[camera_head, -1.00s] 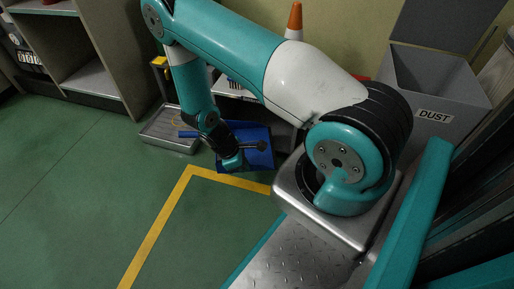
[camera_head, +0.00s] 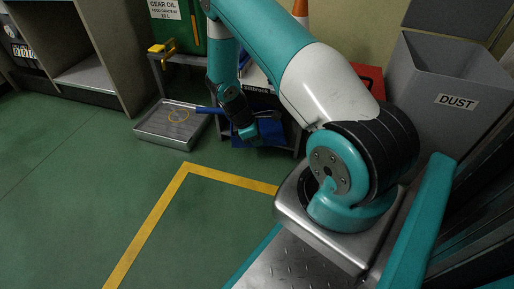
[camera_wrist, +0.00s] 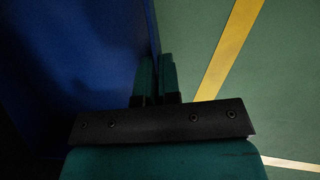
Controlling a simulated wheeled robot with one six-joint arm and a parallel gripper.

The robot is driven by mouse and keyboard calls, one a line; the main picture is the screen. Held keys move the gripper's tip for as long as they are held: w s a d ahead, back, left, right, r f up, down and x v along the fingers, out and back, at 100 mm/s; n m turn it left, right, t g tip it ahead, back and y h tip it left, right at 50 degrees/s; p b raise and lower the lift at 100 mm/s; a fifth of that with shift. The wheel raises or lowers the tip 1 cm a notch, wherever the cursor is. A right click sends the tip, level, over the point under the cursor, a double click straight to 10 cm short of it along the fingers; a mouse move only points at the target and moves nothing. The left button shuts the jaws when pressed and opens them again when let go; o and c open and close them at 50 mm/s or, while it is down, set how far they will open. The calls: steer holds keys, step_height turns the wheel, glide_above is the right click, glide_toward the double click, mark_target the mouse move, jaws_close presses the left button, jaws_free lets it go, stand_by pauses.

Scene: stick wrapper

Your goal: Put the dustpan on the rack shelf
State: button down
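The blue dustpan (camera_head: 270,134) is at the front of the low rack (camera_head: 180,60) in the head view, partly hidden by my arm. Its blue handle (camera_head: 208,110) points left. In the wrist view the dustpan (camera_wrist: 75,60) fills the left side as a dark blue surface. My gripper (camera_head: 247,132) is at the dustpan in the head view. In the wrist view my gripper's two fingers (camera_wrist: 157,75) are close together, with the dustpan's edge running between them. They look shut on that edge. Whether the dustpan touches the rack's shelf is hidden.
A grey metal tray (camera_head: 165,128) stands on the floor left of the dustpan. A green gear oil container (camera_head: 183,25) stands on the rack's top. A grey dust bin (camera_head: 445,110) is at right. Green floor with a yellow line (camera_head: 160,210) is clear in front.

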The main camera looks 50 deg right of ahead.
step_height(320, 180, down, 3)
steer(key=shift+f+b, duration=0.1)
steer(key=shift+b, duration=1.15)
steer(key=shift+w+d+b, duration=0.1)
steer(key=shift+d+b, duration=0.05)
steer(key=shift+b, duration=0.15)
steer(key=shift+r, duration=0.25)
steer(key=shift+f, duration=0.1)
steer(key=c, duration=1.7)
jaws_free()
steer(key=shift+f, duration=0.1)
steer(key=o, duration=0.4)
steer(key=shift+c, duration=0.2)
